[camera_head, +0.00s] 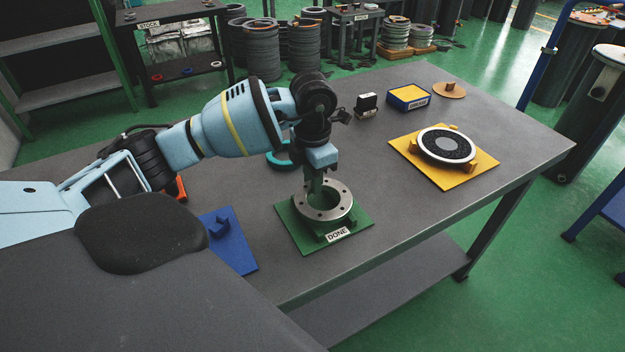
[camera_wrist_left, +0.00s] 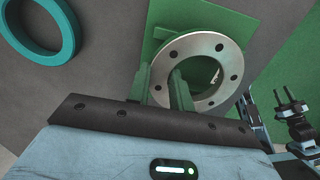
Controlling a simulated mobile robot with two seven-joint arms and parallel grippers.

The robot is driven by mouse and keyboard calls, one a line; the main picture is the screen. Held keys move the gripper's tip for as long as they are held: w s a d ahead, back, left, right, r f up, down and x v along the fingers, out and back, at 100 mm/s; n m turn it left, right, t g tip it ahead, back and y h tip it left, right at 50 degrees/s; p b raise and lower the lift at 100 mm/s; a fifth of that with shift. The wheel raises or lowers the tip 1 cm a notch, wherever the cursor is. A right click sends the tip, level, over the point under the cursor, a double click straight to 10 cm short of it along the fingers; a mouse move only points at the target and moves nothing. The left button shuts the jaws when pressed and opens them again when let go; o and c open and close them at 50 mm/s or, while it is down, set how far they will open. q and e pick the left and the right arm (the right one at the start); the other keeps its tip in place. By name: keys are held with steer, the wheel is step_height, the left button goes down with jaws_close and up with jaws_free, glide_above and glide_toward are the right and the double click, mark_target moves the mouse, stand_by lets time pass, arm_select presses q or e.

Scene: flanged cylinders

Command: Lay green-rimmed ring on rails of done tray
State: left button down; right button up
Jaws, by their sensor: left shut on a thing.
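The ring (camera_head: 343,192) is a bare-metal flange with bolt holes around a wide central opening, and it looks level. It is at the green tray (camera_head: 357,222) labelled DONE; I cannot tell whether it rests on the rails or hangs just above them. My left gripper (camera_head: 315,188) comes down at the ring's far left side and is shut on its wall. In the left wrist view, one finger of the gripper (camera_wrist_left: 162,88) is inside the opening of the ring (camera_wrist_left: 228,62) and the other is outside. The ring's underside and most of the rails are hidden.
A teal ring (camera_head: 279,160) lies behind my left gripper. A blue tray (camera_head: 237,247) is to the left, a yellow tray (camera_head: 475,178) with a black-and-white disc to the right. A labelled box (camera_head: 408,97) and brown disc (camera_head: 449,91) stand farther back. The table's front edge is near.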

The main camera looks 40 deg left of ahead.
arm_select(q)
steer(key=shift+f, duration=0.4)
steer(key=shift+f, duration=0.15)
steer(key=c, duration=1.3)
jaws_free()
steer(key=shift+o, duration=0.2)
steer(key=shift+f, duration=0.1)
step_height(320, 180, up, 12)
